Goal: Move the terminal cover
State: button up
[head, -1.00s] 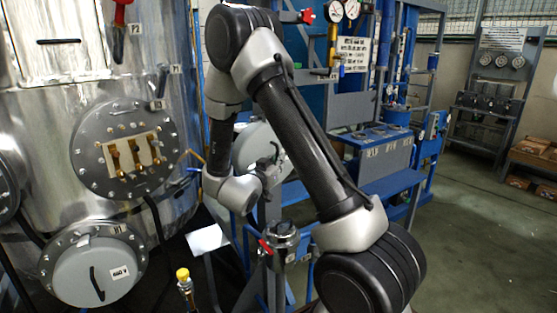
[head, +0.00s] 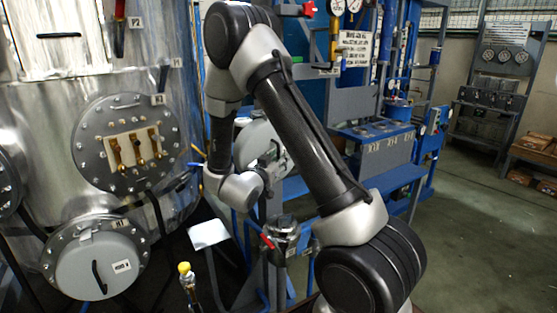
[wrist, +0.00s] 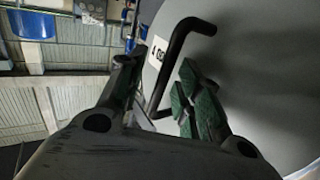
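A round grey terminal cover (head: 268,148) is off the tank, in front of the blue frame and partly behind my arm in the head view. In the wrist view the same cover (wrist: 255,70) fills the right side, with a white label and a bent black handle (wrist: 161,80). My gripper (wrist: 158,75) has its fingers on either side of this handle and looks shut on it; exact finger contact is hard to see. On the tank, an uncovered round flange (head: 85,160) shows a pale terminal block (head: 131,150) with brass terminals.
A second grey cover (head: 78,272) with a handle is on the tank's lower port. A yellow-capped item (head: 185,270) and a metal vessel (head: 285,230) stand low in front. Blue equipment frames (head: 395,178) stand behind my arm. Open floor (head: 470,240) lies at right.

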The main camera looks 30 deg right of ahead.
jog(key=v, duration=1.2)
jog(key=w+a+f+n+y, duration=0.1)
jog(key=w+a+f+y, duration=0.15)
jog(key=f, duration=0.25)
jog(key=w+a+f+n+y, duration=0.1)
jog(key=a+f+y, duration=0.1)
jog(key=f+y, duration=0.3)
jog(key=s+a+f+n+g+y, duration=0.2)
jog(key=a+y, duration=0.2)
jog(key=a, duration=0.1)
jog(key=s+a+f+n+g+y, duration=0.1)
jog(key=s+a+n+g+y, duration=0.15)
jog(key=a+y, duration=0.2)
jog(key=s+a+r+n+g+y, duration=0.1)
jog(key=s+r+n+g, duration=0.2)
jog(key=s+r, duration=0.3)
jog(key=s+d+r+n+t+h, duration=0.1)
jog(key=s+d+r+h, duration=0.1)
jog(key=s+d+r, duration=1.4)
notch_tip(320, 180, up, 4)
jog(key=shift+s+d+r, duration=0.1)
jog(key=shift+s+d, duration=0.25)
jog(key=shift+d, duration=0.5)
